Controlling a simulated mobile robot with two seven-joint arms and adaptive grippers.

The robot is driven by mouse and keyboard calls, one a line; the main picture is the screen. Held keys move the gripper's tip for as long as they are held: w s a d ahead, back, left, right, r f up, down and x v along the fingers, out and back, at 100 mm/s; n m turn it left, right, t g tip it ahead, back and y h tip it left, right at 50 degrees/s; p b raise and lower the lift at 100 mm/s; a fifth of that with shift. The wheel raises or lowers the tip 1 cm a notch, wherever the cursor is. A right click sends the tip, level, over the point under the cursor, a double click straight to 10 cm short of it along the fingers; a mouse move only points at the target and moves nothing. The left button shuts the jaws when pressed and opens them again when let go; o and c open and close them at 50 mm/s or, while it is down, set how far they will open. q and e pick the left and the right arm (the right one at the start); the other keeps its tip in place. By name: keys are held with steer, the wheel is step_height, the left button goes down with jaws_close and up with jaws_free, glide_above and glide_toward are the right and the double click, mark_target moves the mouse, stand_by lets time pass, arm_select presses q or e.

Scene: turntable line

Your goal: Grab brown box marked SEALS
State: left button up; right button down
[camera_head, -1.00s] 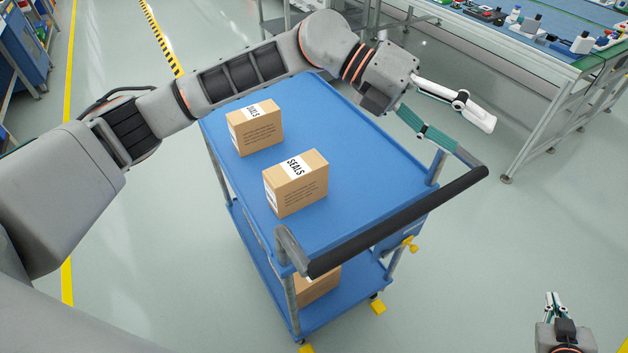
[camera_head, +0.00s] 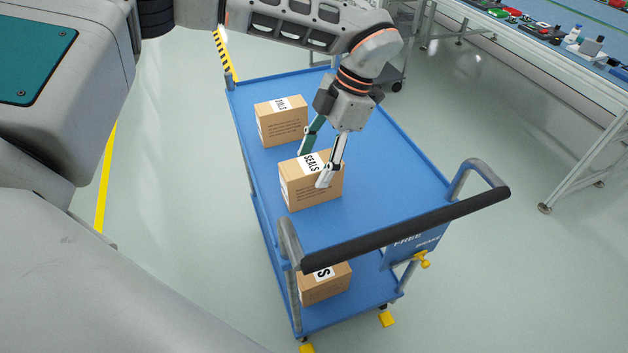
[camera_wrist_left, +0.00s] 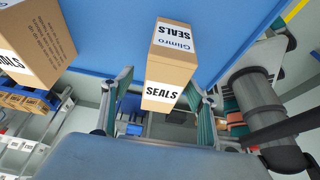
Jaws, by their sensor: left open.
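The brown box marked SEALS (camera_head: 312,190) stands on the blue top of the cart (camera_head: 390,180), a white label across its top edge. My left gripper (camera_head: 314,168) points down at it, one finger over the near face and the teal finger by the back left edge. In the left wrist view the SEALS box (camera_wrist_left: 168,68) appears between the two spread fingers (camera_wrist_left: 162,105), with clear gaps beside it. I cannot tell whether a finger touches it. My right gripper is out of view.
A second brown box (camera_head: 281,122) stands just behind, its label hard to read. Another box (camera_head: 325,284) sits on the lower shelf. The cart's black handle (camera_head: 410,228) rises at the near side. A conveyor line (camera_head: 590,70) stands at right. The cart top's right half is clear.

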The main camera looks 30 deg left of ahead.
mark_target(303, 191)
arm_select(q)
steer(key=x, duration=0.6)
steer(key=shift+s+f+b, duration=0.3)
steer(key=shift+s, duration=0.1)
steer(key=shift+f, duration=0.3)
steer(key=shift+f, duration=0.25)
steer(key=shift+c, duration=0.3)
steer(key=shift+s, duration=0.15)
steer(key=c, duration=1.4)
